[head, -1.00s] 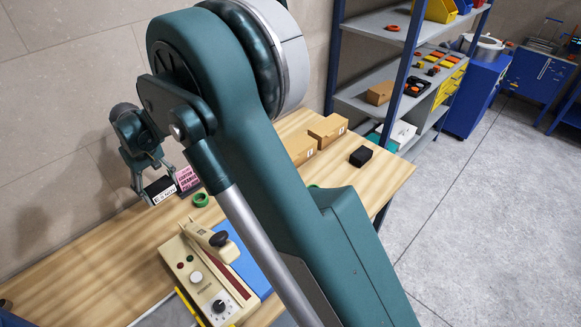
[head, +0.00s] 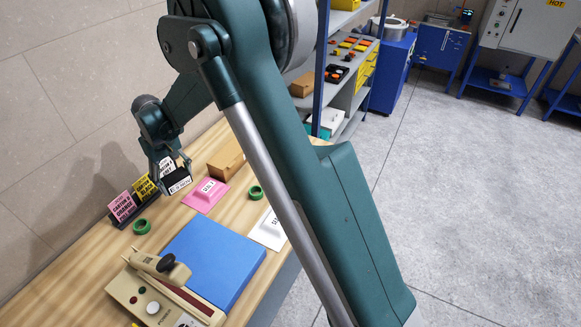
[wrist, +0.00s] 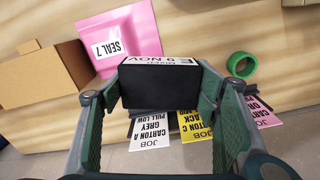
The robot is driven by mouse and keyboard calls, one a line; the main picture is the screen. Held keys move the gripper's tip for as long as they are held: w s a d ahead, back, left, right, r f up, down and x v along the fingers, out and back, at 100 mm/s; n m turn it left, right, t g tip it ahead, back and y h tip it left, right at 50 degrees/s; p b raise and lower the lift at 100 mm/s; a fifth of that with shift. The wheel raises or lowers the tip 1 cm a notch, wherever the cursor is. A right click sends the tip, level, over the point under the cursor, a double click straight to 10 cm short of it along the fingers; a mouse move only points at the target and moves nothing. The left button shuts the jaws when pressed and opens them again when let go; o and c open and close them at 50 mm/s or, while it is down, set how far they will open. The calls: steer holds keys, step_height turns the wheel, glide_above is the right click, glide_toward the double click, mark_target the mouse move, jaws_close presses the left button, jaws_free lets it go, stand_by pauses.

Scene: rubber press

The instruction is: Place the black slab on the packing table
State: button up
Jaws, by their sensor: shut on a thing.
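My gripper (head: 174,178) is shut on the black slab (wrist: 160,88), with one finger on each side of it in the wrist view. The slab is a dark block with a white label on one edge reading "MIXED" and "E 9 NOV"; the label also shows in the head view (head: 180,185). My gripper holds it over the wooden packing table (head: 75,262), near the row of job cards. The gap between slab and table is hard to judge.
A pink "SEAL 7" bag (wrist: 118,38) and a cardboard box (wrist: 40,80) lie close by. Pink (head: 122,205) and yellow (head: 145,187) cards stand at the wall side. Green rolls (head: 141,226), a blue mat (head: 215,258), a sealer (head: 165,292) and a white bag (head: 268,230) occupy the table.

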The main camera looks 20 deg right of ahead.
steer(key=d+m+p, duration=0.1)
steer(key=d+m, duration=0.5)
steer(key=d, duration=3.7)
steer(key=shift+s+d, duration=0.15)
steer(key=shift+d, duration=0.2)
steer(key=shift+f, duration=3.1)
steer(key=shift+f+p, duration=0.35)
steer(key=shift+f, duration=1.55)
steer(key=shift+f, duration=0.15)
